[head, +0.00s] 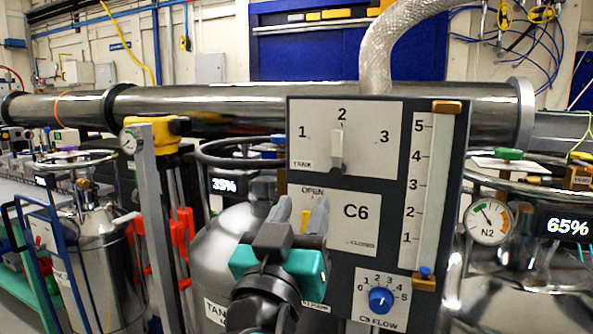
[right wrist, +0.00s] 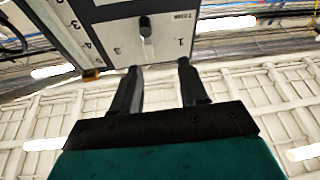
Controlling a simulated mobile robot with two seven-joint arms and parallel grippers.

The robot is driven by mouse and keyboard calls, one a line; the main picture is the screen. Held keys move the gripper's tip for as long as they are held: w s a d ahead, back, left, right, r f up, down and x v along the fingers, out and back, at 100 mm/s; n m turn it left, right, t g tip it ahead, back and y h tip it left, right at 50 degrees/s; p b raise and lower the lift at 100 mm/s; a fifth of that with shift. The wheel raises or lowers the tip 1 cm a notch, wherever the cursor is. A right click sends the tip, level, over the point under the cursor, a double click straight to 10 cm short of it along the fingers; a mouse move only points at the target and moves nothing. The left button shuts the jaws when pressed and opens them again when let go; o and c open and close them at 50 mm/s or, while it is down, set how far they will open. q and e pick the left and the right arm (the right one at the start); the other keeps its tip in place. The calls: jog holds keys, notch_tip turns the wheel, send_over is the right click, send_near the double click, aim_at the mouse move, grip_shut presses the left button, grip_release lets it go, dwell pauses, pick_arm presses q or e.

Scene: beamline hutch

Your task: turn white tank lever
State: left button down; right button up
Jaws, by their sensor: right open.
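The white tank lever (head: 337,152) sits on the white TANK plate (head: 375,132) at the top of a dark upright panel. It stands upright and points at 2, between 1 and 3. My right gripper (head: 300,212) is open and empty, below and slightly left of the lever, in front of the panel's OPEN/CLOSED area. In the right wrist view the lever (right wrist: 147,32) shows upside down, beyond the open fingers (right wrist: 160,66) and apart from them. My left gripper is not in view.
The same panel carries a C6 plate (head: 356,222), a blue flow knob (head: 380,299) and a vertical slider scale (head: 425,190). A yellow part shows between my fingers. A steel pipe (head: 230,108) runs behind. Metal tanks and an N2 gauge (head: 487,222) stand around the panel.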

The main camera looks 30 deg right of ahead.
aim_at(336, 142)
jog(key=w+d+r+p, duration=0.1)
jog(key=d+r, duration=0.1)
jog(key=w+d+r+m+h+p, duration=0.1)
jog(key=w+d+r, duration=0.1)
jog(key=d, duration=0.1)
jog(key=w+d+r+m+g+h+p, duration=0.1)
jog(key=w+d+r, duration=0.1)
jog(key=d, duration=0.1)
jog(key=shift+w+d+r, duration=0.1)
jog(key=shift+w+r, duration=0.15)
jog(key=shift+r, duration=0.15)
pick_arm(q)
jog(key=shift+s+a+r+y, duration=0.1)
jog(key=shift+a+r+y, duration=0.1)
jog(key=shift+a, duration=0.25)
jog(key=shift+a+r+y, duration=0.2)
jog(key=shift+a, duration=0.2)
pick_arm(e)
jog(key=shift+x, duration=0.75)
jog(key=shift+f, duration=0.1)
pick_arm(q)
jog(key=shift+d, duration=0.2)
pick_arm(e)
grip_shut()
jog(key=shift+w, duration=0.1)
